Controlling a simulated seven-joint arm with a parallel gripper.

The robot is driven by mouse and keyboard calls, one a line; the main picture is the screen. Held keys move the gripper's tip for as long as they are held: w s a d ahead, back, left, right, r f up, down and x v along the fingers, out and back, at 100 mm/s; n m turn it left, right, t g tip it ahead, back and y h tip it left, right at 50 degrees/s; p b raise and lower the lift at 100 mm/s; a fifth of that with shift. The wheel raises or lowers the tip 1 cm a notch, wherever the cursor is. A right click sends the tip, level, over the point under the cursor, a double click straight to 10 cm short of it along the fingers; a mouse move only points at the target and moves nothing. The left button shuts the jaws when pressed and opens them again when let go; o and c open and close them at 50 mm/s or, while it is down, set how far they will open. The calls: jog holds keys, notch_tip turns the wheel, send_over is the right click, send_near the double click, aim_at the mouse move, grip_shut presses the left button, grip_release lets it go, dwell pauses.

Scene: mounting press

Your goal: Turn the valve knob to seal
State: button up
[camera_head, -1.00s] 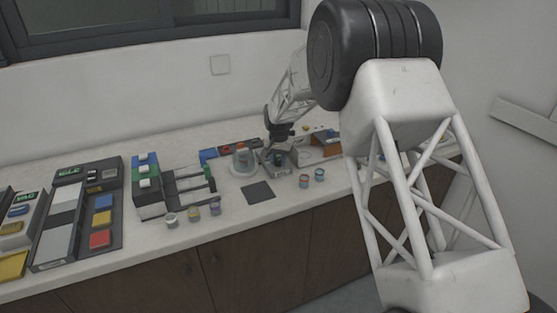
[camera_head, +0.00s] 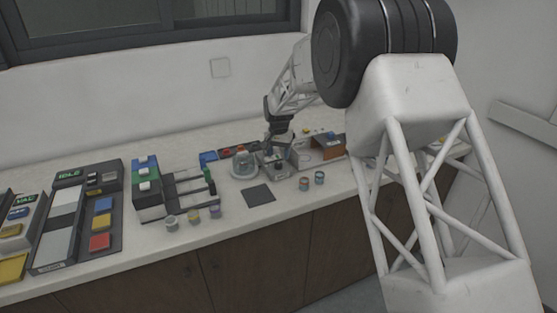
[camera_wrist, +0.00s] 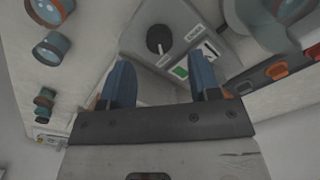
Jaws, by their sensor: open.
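The valve knob (camera_wrist: 159,39) is a round black knob with a white pointer line. It sits on a grey panel (camera_wrist: 185,22) near the top centre of the wrist view, with white labels and a small green patch beside it. My gripper (camera_wrist: 161,80) has two blue fingers spread apart with nothing between them. The knob appears beyond the fingertips, roughly in line with the gap, and not touched. In the head view my gripper (camera_head: 278,154) hangs low over the panel area at the back of the counter and hides the knob.
A clear-domed device (camera_head: 244,164) stands just left of my gripper. A dark square mat (camera_head: 258,194) lies in front. A brown box (camera_head: 327,148) is close on the right.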

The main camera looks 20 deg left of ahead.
aim_at(279, 164)
jog(key=shift+r, duration=1.7)
jog(key=shift+d+r, duration=0.15)
jog(key=shift+d, duration=0.05)
jog(key=s+d+r, duration=0.6)
jog(key=d, duration=0.5)
jog(key=s+d+r+t, duration=0.1)
jog(key=s+d+r, duration=0.5)
jog(key=d, duration=0.5)
jog(key=s+d+r, duration=0.6)
jog(key=d, duration=0.5)
jog(key=s+d+f, duration=0.1)
jog(key=s+d, duration=0.5)
jog(key=s, duration=0.5)
jog(key=s+d+f+t, duration=0.1)
jog(key=s+d, duration=0.5)
jog(key=s, duration=0.5)
jog(key=s+d+f+m, duration=0.1)
jog(key=s+d, duration=0.5)
jog(key=s, duration=0.5)
jog(key=shift+d+t, duration=0.25)
jog(key=shift+t, duration=0.05)
